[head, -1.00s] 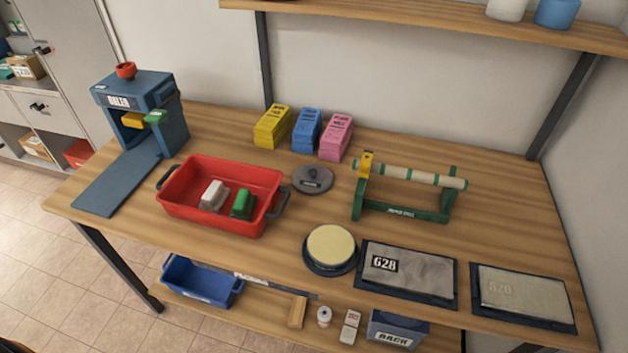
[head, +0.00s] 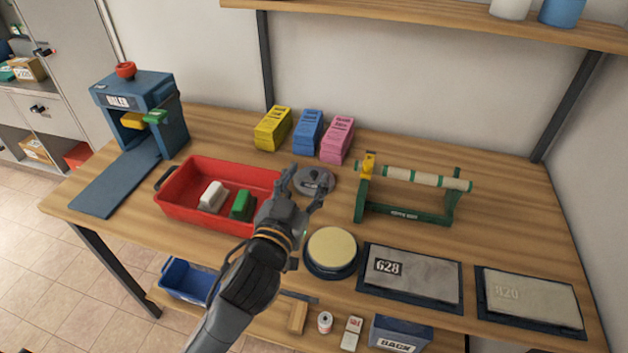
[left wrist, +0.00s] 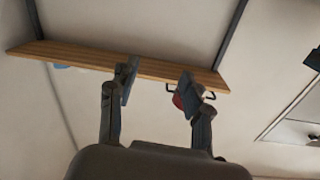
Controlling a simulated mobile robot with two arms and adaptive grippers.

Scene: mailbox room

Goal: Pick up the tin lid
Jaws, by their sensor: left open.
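The tin lid (head: 316,179) is a round grey disc with a small knob on top. It lies on the wooden table, just right of the red tray, in the head view. My left gripper (head: 304,184) is open and empty; in the head view its fingers overlap the lid's left and lower edge. I cannot tell from this view how high it is above the lid. In the left wrist view the two fingers (left wrist: 158,95) are spread apart, with the wall and a shelf beyond them and no lid in sight. My right gripper is not in view.
The red tray (head: 180,213) holds a white block and a green block. Yellow, blue and pink card stacks (head: 308,131) stand behind the lid. A green roller stand (head: 408,212) is to its right. A round yellow-topped pad (head: 332,250) lies in front.

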